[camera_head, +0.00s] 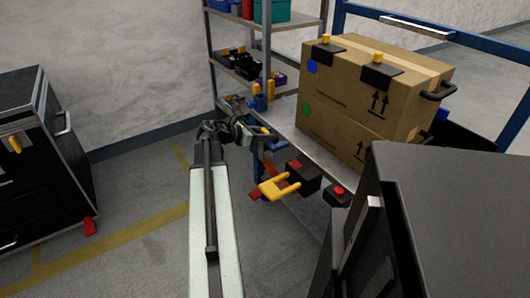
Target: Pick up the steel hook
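My white and black arm reaches up from the bottom of the view. My gripper (246,132) is at its far end, small and dark, beside the left end of the cart. Its fingers are too small and dark against the blue cart parts to show whether they are open or shut. I cannot pick out the steel hook for certain. A small greyish shape (236,104) lies at the cart's left end, just above my gripper, but I cannot tell what it is.
Cardboard boxes (345,95) sit on the cart (318,153). A yellow fork-shaped part (279,188) and a red-topped black box (338,194) are below its near edge. Shelving (236,60) stands behind. A dark cabinet (455,215) blocks the right.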

